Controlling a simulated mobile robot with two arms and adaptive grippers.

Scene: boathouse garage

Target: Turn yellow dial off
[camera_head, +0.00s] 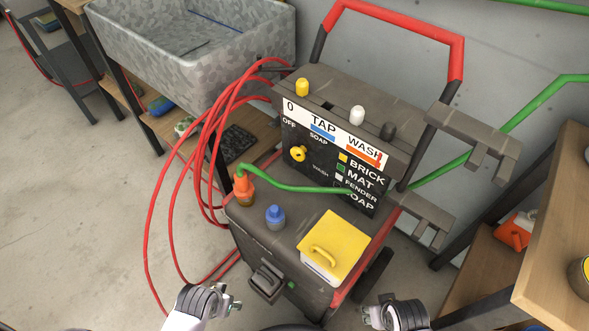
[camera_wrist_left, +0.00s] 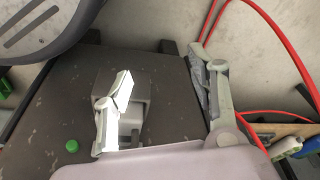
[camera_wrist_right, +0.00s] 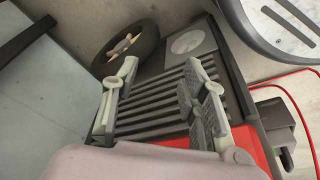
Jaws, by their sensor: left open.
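A yellow dial (camera_head: 298,153) sits on the dark front panel of the washer cart (camera_head: 262,234), below the "OFF" and "SOAP" lettering, with "WASH" at its lower right. Its exact setting is too small to tell. A separate yellow knob (camera_head: 302,87) stands on top of the panel. My left gripper (camera_head: 236,301) is low in front of the cart, well below the dial. Its fingers are apart and empty in the left wrist view (camera_wrist_left: 160,95). My right gripper (camera_head: 368,314) is low at the cart's right. Its fingers are apart in the right wrist view (camera_wrist_right: 162,100), with nothing between them.
A yellow-lidded box (camera_head: 348,238), a blue cap (camera_head: 275,215) and an orange bottle top (camera_head: 243,187) with a green hose sit on the cart's lower deck. Red hose (camera_head: 205,150) loops at the left. A wooden bench (camera_head: 560,230) stands at right.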

